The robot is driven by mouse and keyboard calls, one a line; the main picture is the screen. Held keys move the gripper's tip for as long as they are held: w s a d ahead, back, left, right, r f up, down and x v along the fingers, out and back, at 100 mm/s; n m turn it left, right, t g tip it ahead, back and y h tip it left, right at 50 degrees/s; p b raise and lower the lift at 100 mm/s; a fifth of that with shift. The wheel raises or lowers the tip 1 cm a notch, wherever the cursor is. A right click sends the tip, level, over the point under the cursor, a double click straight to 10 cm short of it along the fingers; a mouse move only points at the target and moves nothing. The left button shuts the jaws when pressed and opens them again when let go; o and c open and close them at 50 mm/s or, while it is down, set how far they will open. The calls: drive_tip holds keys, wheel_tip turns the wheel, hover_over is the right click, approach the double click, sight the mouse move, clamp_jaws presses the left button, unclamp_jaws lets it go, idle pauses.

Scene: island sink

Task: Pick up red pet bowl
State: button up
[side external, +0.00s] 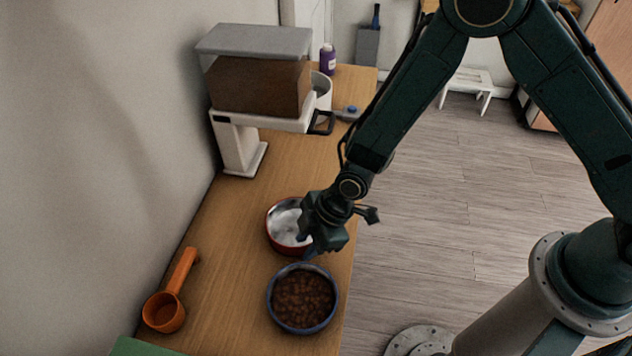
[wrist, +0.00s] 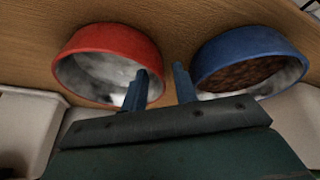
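The red pet bowl (side external: 285,224) stands upright on the wooden counter in the side view, with a pale silvery inside. My gripper hides its right part. In the wrist view the red bowl (wrist: 108,40) is at the upper left. My gripper (wrist: 160,84) is open, with two blue fingers and nothing between them. The left finger overlaps the red bowl's near right rim; the right finger shows in the gap between the bowls. In the side view my gripper (side external: 308,247) is at the bowl's right edge. I cannot tell whether it touches.
A blue bowl (side external: 302,297) of brown kibble stands close in front of the red one; it also shows in the wrist view (wrist: 245,45). An orange scoop (side external: 165,310) lies at the left. A food dispenser (side external: 258,85) stands behind.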

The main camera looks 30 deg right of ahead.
clamp_jaws()
drive_tip(key=shift+r, duration=0.15)
wheel_tip(320, 180, up, 20)
idle(1.0)
drive_tip(key=shift+w, duration=0.1)
idle(0.5)
